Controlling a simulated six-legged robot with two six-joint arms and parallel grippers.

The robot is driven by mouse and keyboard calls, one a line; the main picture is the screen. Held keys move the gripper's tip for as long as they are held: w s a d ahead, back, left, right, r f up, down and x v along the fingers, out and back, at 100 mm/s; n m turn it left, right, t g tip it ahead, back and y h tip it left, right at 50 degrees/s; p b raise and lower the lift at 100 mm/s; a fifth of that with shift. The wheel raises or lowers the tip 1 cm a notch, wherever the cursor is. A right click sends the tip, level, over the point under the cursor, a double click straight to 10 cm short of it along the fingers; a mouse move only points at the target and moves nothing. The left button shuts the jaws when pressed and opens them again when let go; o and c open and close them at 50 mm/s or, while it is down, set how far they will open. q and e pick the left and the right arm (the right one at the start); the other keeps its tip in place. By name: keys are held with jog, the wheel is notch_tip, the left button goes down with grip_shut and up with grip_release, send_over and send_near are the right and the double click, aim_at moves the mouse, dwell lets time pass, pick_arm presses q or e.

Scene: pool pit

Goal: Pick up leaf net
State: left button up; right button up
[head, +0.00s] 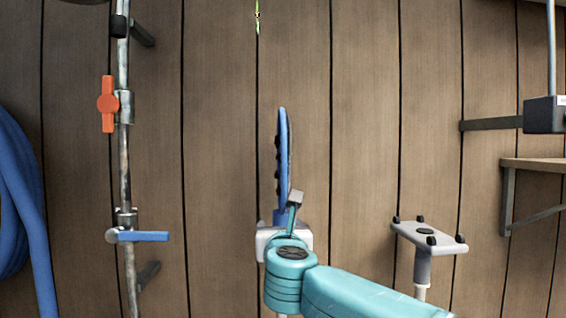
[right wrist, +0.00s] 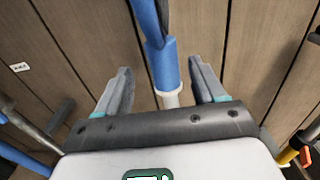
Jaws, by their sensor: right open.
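The leaf net (head: 283,150) has a blue frame and stands upright near the middle of the head view, seen nearly edge-on against the wall. In the right wrist view its blue neck (right wrist: 160,62) runs down to a pale pole (right wrist: 171,99). My right gripper (head: 294,203) is at the net's lower end in the head view, and my teal arm hides the pole below. In the right wrist view the open jaws (right wrist: 161,72) stand on either side of the neck, with gaps on both sides. My left gripper is out of view.
A wood-plank wall (head: 365,100) stands behind. On the left are a metal pipe (head: 126,175) with an orange valve handle (head: 108,104), a blue lever (head: 143,236) and a blue hose (head: 22,200). At right, a grey wheeled head (head: 428,237) tops a pole near a shelf (head: 540,164).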

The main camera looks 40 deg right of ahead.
aim_at(282, 221)
jog(key=p+x, duration=0.2)
jog(key=x, duration=0.3)
jog(key=shift+d, duration=0.25)
jog(key=shift+s+a+r, duration=0.1)
jog(key=shift+s, duration=0.05)
jog(key=c, duration=1.2)
jog(key=shift+o, duration=0.2)
jog(key=shift+r+p, duration=0.35)
notch_tip(282, 221, up, 9)
jog(key=shift+f+p, duration=0.15)
jog(key=shift+p, duration=0.25)
jog(key=shift+r, duration=0.3)
